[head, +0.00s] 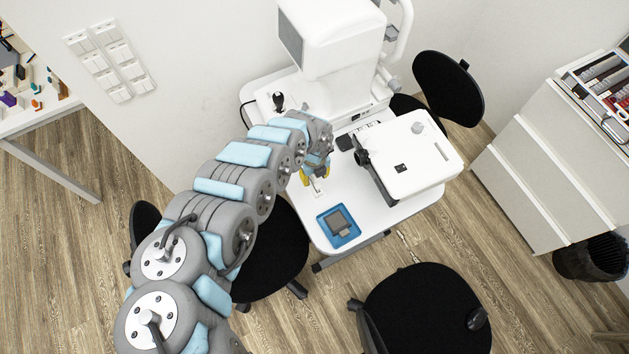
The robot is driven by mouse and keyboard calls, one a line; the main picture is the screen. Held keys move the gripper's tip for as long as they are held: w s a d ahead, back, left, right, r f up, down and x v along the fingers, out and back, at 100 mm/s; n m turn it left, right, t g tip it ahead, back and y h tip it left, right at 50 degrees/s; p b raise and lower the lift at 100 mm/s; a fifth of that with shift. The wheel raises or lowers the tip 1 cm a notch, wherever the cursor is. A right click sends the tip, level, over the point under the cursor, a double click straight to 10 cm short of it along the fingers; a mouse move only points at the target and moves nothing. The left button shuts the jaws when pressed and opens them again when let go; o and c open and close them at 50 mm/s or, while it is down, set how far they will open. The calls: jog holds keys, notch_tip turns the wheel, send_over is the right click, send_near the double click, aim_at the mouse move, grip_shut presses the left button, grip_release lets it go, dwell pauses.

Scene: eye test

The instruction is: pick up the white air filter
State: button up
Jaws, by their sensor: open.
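A small whitish piece (318,188) lies on the white table (372,222), just below my gripper in the picture. It may be the white air filter, but it is too small and too pale against the table to tell. My gripper (314,180), with yellow parts, is open and points down at the table right by this piece. I cannot tell whether its fingers are around the piece or only above it. The far side of the gripper is hidden by my arm's end.
A blue tray (324,219) with a grey square object (341,224) lies at the table's front edge. A white boxy device (412,160) stands to the right. A large white machine (335,40) with a black joystick (278,100) stands behind. Black chairs (425,310) surround the table.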

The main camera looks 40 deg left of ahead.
jog(key=shift+f, duration=0.35)
grip_shut()
jog(key=shift+r, duration=0.1)
dwell(0.3)
jog(key=shift+s+r, duration=0.1)
jog(key=shift+r, duration=0.7)
jog(key=s+d+r+p, duration=0.4)
jog(key=s+r+p, duration=0.7)
jog(key=p, duration=0.5)
jog(key=shift+s+d+r, duration=0.15)
jog(key=shift+s+d, duration=0.25)
jog(key=shift+s, duration=0.55)
